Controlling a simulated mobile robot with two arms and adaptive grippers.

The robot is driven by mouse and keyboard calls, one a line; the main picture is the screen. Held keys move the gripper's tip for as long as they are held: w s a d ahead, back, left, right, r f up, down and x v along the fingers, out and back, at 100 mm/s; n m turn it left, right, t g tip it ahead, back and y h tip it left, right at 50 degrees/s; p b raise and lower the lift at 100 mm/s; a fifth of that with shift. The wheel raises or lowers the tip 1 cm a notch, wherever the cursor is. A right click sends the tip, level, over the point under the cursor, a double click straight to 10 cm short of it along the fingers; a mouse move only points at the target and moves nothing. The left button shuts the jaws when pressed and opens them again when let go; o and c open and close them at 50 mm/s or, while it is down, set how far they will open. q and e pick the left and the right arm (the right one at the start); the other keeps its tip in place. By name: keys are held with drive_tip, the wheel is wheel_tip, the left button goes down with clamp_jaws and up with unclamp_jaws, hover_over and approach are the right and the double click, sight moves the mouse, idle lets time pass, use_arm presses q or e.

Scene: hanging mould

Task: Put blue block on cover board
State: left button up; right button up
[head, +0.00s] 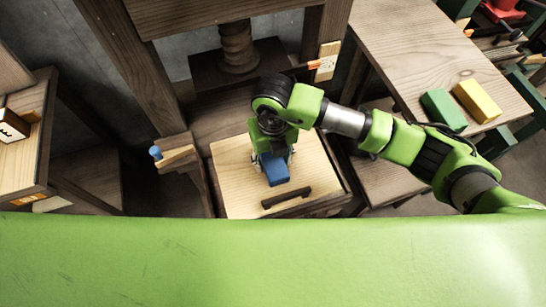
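The blue block (274,170) is at the fingertips of my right gripper (273,160), over the middle of the cover board (236,190). The fingers show on both sides of the block and appear closed on it. The cover board is a pale wooden panel with a dark handle (287,197) near its front edge. I cannot tell whether the block touches the board or hangs just above it. My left gripper is not in view.
A wooden press with a large screw (238,48) stands behind the board. A table (430,50) at the right holds a green block (443,110) and a yellow block (477,101). A blue-tipped peg (155,153) sticks up left of the board. A wooden shelf (25,150) stands at far left.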

sight(273, 160)
drive_tip(key=shift+r, duration=0.1)
drive_tip(key=shift+r, duration=0.15)
drive_tip(key=shift+w+r, duration=0.1)
drive_tip(key=shift+r, duration=0.25)
wheel_tip(273, 160, up, 11)
drive_tip(key=b, duration=0.2)
drive_tip(key=shift+r, duration=0.15)
idle(0.4)
